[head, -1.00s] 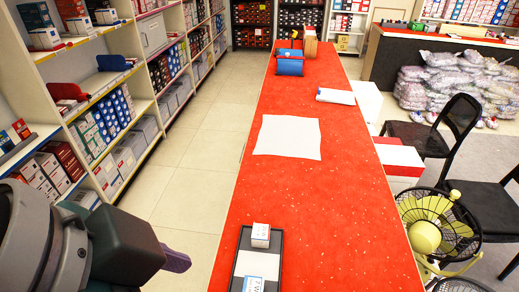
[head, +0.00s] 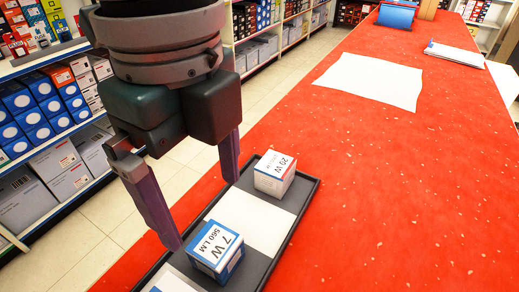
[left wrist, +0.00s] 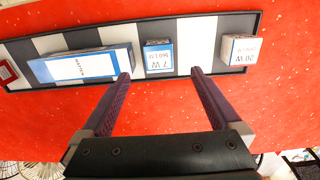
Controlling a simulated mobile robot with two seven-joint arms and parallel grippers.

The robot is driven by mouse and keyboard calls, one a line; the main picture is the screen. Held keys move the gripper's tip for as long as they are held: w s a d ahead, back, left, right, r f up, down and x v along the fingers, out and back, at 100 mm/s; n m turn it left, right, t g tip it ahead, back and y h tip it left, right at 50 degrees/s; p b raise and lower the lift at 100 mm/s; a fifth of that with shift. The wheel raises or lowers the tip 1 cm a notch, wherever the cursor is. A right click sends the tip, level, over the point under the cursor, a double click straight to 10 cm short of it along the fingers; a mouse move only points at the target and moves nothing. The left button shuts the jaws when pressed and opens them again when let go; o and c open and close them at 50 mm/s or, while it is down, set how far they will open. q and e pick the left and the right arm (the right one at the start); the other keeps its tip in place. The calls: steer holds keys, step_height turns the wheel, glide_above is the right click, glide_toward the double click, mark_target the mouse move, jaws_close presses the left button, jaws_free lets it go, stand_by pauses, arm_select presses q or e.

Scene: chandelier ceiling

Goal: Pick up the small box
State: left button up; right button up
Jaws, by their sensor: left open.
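A small blue and white box marked 7 W (head: 216,250) stands on a dark tray (head: 303,207) with white stripes. A small white box marked 29 W (head: 274,173) stands farther back on the tray. My left gripper (head: 204,212) is open and empty, pointing down over the tray's left side. In the left wrist view, the 7 W box (left wrist: 158,58) lies just beyond the gap between the open fingertips (left wrist: 160,75). The 29 W box (left wrist: 240,50) is to the right of them there. My right gripper is not in view.
A long blue and white box (left wrist: 85,65) lies on the tray left of the 7 W box in the wrist view. The red counter (head: 400,190) right of the tray is clear, with a white sheet (head: 372,80) farther back. Stocked shelves (head: 50,110) stand left.

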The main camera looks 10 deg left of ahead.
mark_target(214, 243)
arm_select(q)
step_height(214, 243, down, 4)
steer(key=shift+s+a+r, duration=0.1)
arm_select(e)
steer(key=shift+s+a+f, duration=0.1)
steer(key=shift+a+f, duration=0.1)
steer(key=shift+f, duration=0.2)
arm_select(q)
steer(key=f, duration=0.2)
steer(key=f+b, duration=0.1)
steer(key=f, duration=0.2)
steer(key=shift+d+f+b, duration=0.2)
steer(key=shift+f+b, duration=0.1)
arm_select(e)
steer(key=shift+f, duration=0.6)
arm_select(q)
steer(key=c, duration=1.5)
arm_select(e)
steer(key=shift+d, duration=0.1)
